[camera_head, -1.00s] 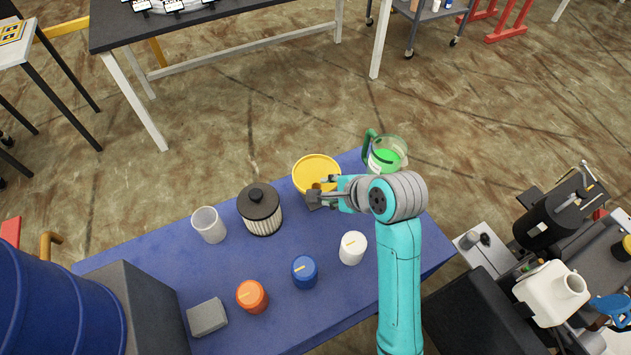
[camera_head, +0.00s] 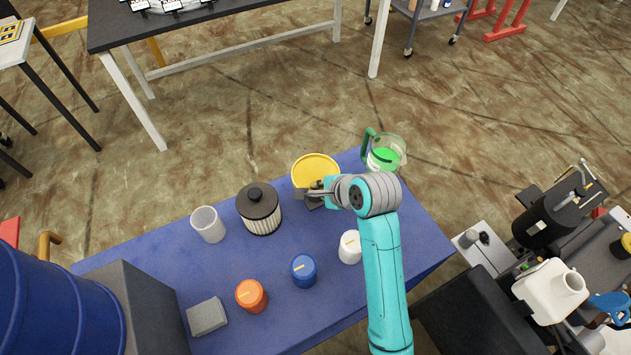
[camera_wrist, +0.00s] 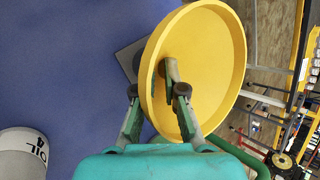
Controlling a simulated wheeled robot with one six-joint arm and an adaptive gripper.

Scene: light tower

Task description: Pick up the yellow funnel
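The yellow funnel (camera_head: 315,167) has a wide round rim and stands near the far edge of the blue table. It fills the middle of the wrist view (camera_wrist: 215,50), tilted in the picture. My gripper (camera_head: 311,195) is at its near side, straddling the wall. In the wrist view my gripper (camera_wrist: 158,72) has one finger inside the bowl and the other outside. The fingers are drawn close together and look shut on the wall. The funnel's spout is hidden.
The blue table (camera_head: 225,265) also holds a black-topped filter (camera_head: 260,212), a white cup (camera_head: 208,225), a jug with green contents (camera_head: 384,156), orange (camera_head: 251,296), blue (camera_head: 303,271) and white (camera_head: 350,247) containers, and a grey block (camera_head: 206,316). The jug stands close right of the funnel.

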